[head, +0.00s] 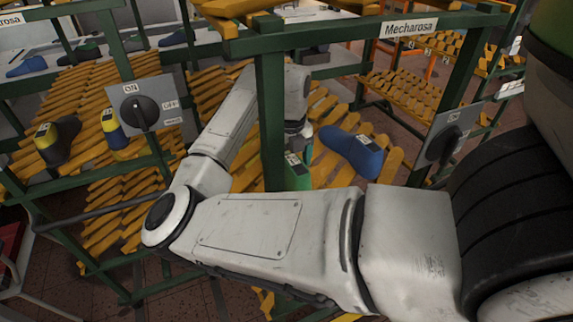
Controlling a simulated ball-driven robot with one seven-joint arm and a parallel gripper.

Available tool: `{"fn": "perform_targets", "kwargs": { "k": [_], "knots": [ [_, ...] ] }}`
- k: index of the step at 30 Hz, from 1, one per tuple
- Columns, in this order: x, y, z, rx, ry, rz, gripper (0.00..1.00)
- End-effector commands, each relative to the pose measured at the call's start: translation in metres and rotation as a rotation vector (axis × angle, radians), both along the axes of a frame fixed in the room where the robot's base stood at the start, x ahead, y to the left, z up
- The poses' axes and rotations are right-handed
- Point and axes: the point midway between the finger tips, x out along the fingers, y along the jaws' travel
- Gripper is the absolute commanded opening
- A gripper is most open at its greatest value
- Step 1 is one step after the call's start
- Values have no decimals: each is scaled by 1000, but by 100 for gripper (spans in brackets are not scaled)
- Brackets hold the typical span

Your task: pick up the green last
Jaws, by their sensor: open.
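The green last (298,175) stands on the yellow slats behind the green rack post, with a pale label on its top. The post and my forearm hide part of it. My gripper (297,140) is just above the green last, pointing down. It is open, but its fingers are small and partly hidden behind the post. I cannot tell whether the fingers stand around the last or touch it.
A blue last (352,152) lies close to the right of the green one. The green post (270,110) and top beam stand between me and the shelf. Switch boxes (143,106) hang on the frame. A dark last with a yellow top (57,142) stands at left.

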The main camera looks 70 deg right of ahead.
Motion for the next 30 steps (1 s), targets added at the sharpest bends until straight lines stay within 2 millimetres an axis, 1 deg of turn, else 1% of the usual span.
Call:
{"fn": "perform_targets", "kwargs": {
  "k": [3,6,9,15,30],
  "knots": [
    [-2,0,-16,2,3,3,89],
    [-2,0,-26,1,2,0,89],
    [-2,-1,-31,-1,0,1,89],
    [-2,-1,-31,-1,0,0,89],
    [-2,-1,-31,-1,0,0,42]
  ]
}}
